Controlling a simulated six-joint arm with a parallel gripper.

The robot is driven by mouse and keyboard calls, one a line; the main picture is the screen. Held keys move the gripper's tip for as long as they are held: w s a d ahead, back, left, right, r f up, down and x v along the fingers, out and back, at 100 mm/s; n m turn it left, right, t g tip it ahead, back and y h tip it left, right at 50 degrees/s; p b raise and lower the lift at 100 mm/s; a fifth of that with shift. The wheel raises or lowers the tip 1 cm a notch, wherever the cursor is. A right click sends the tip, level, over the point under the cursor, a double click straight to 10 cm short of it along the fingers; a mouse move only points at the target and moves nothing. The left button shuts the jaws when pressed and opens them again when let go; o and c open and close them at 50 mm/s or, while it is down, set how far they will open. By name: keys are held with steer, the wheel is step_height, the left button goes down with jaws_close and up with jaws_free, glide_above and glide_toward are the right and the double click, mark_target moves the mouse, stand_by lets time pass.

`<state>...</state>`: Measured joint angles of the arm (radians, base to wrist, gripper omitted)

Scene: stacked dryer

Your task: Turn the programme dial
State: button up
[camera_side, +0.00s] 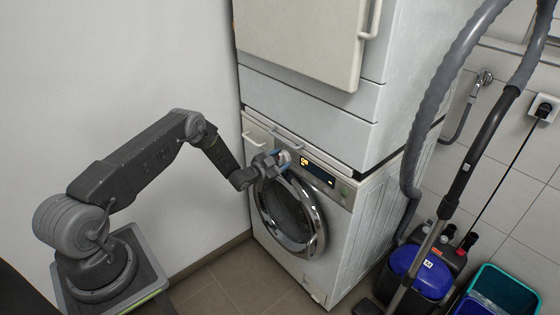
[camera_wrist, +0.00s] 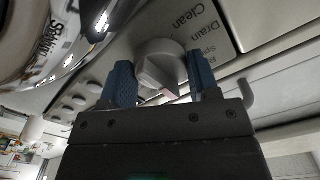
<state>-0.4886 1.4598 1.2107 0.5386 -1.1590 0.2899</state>
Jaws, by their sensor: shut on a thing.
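The programme dial (camera_wrist: 160,58) is a round pale grey knob with a raised grip bar, on the lower machine's front panel. In the wrist view it sits between the two blue fingers of my gripper (camera_wrist: 161,78), which is shut on it. In the side view my gripper (camera_side: 277,160) reaches the panel above the round door, and the dial (camera_side: 286,157) is partly hidden by it. Small gaps seem to show beside the dial in the wrist view. Printed words, among them "Drain" and "Clean", lie beside it.
A lit display (camera_side: 318,172) is right of the dial. The round glass door (camera_side: 290,215) is below it. The upper machine (camera_side: 310,85) stands directly above. A vacuum cleaner (camera_side: 422,270) with its hose and a teal bin (camera_side: 505,288) stand at the right.

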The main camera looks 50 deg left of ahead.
steer(key=o, duration=0.9)
steer(key=s, duration=1.4)
steer(key=shift+w, duration=0.1)
